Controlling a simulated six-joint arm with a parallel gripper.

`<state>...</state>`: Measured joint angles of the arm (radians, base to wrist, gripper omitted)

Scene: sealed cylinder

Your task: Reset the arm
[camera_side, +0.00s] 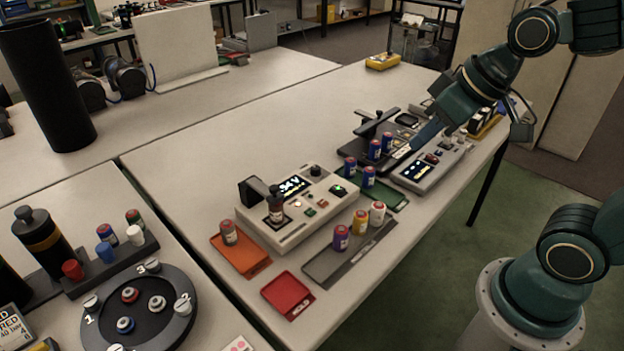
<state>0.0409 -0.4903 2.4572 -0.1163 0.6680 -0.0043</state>
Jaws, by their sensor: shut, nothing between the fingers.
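My gripper (424,137) is shut and empty. It hangs at the right of the white table, angled down to the left, close above the right-hand grey instrument (430,164). Blue cylinders with red tops (368,177) stand just left of it, some on a dark green tray (392,200). I cannot tell whether the fingertips touch anything.
An orange tray (240,257) holds one cylinder; a red tray (287,294) is empty. A grey tray (325,268) holds purple, yellow and white cylinders. A round numbered turntable (140,335) stands at front left. The table's back middle is clear.

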